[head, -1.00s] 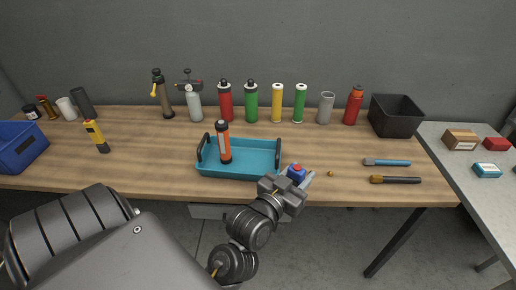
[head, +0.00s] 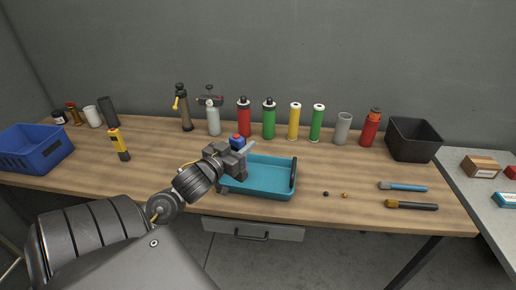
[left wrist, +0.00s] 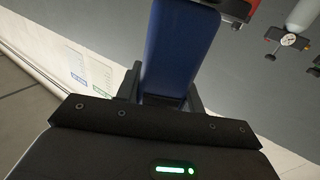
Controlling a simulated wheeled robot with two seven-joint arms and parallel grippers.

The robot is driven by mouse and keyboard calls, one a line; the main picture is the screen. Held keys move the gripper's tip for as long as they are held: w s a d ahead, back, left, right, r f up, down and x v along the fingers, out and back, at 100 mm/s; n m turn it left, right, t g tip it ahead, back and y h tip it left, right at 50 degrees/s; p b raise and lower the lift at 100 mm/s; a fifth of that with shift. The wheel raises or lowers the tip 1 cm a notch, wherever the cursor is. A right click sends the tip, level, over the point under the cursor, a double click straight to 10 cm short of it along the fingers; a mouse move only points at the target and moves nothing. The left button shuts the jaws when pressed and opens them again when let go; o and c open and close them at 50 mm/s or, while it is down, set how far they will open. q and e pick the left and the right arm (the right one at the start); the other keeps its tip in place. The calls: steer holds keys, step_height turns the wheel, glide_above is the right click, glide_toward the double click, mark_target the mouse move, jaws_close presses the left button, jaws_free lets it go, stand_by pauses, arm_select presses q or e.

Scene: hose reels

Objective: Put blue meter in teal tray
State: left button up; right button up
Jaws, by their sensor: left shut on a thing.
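The blue meter (head: 237,143) is in my left gripper (head: 243,154), which is shut on it. In the left wrist view the meter's blue body (left wrist: 180,50) stands between the fingers. The teal tray (head: 270,192) is on the wooden table, with a dark handle at its right end. My left gripper and the meter are over the tray's left back part. The gripper hides the tray's left side. I cannot tell any gap between meter and tray. My right gripper is not in view.
Several bottles and cylinders stand along the back, including a red one (head: 244,118). A blue crate (head: 38,152) and a yellow meter (head: 117,143) are at left. Small balls (head: 345,195) lie right of the tray.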

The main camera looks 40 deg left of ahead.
arm_select(q)
steer(key=w+d+f+p, duration=0.1)
steer(key=w+f+p, duration=0.3)
steer(key=w+f, duration=0.9)
steer(key=shift+w, duration=0.4)
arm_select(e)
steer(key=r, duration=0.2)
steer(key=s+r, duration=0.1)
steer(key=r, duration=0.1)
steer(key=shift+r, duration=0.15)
arm_select(q)
steer(key=shift+f, duration=0.2)
steer(key=o, duration=1)
steer(key=shift+o, duration=0.2)
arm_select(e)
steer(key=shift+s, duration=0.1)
